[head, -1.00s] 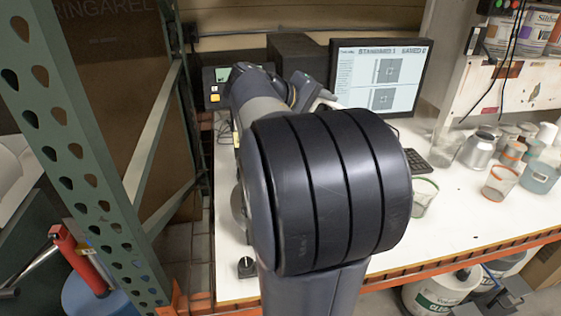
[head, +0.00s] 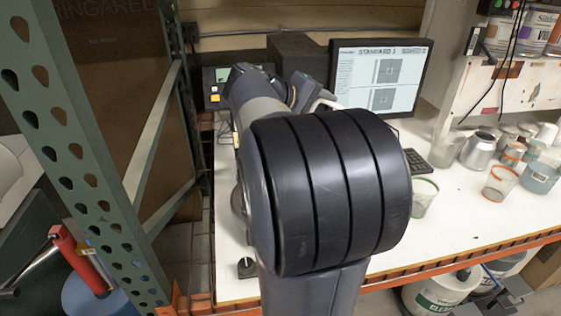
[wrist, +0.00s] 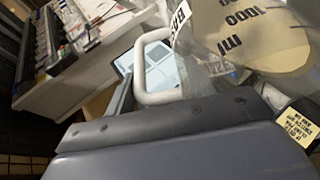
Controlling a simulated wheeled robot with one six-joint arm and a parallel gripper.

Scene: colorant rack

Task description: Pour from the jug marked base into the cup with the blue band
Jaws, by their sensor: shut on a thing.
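The jug marked base (wrist: 215,45) fills the upper right of the wrist view, clear with black print and tan content showing. It looks tilted there, though the camera is tilted too. Its pale handle (wrist: 141,70) stands left of its wall. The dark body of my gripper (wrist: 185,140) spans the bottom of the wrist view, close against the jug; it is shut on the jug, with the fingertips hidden.
A green-rimmed cup (head: 424,196) and an orange-rimmed cup (head: 499,184) stand on the white bench (head: 455,225). A monitor (head: 380,78) stands at the back.

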